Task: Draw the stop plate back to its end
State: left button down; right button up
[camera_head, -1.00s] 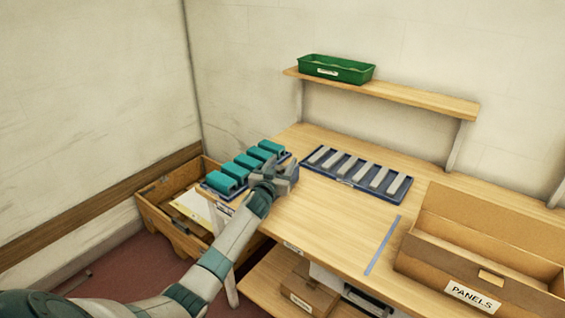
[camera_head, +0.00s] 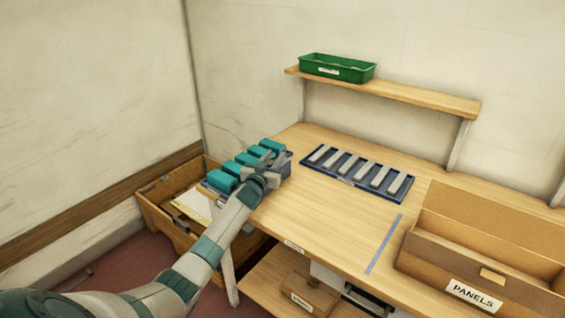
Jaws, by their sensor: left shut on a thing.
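Several teal blocks (camera_head: 222,181) stand in a row at the left end of the wooden table, on a dark blue base that shows only in part. My left gripper (camera_head: 272,163) is at the right side of this row, with its fingers shut. It is closed on what I take to be the stop plate, which the hand and fingers almost wholly hide. I cannot make out the plate's outline or how far along it stands. My right gripper is not in view.
A blue tray with several grey bars (camera_head: 357,172) lies mid-table. A cardboard box marked PANELS (camera_head: 440,277) stands at the right. A green bin (camera_head: 337,69) sits on the wall shelf (camera_head: 420,97). A wooden crate (camera_head: 160,210) is below at the left. The table front is clear.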

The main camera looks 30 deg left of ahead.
pick_arm(q)
jog(key=a, duration=0.4)
jog(key=shift+w+r, duration=0.1)
jog(key=shift+w, duration=0.05)
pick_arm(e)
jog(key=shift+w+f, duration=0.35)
pick_arm(q)
jog(key=c, duration=1.4)
grip_release()
jog(key=shift+a, duration=0.1)
jog(key=shift+c, duration=0.2)
jog(key=shift+o, duration=0.5)
jog(key=shift+a, duration=0.1)
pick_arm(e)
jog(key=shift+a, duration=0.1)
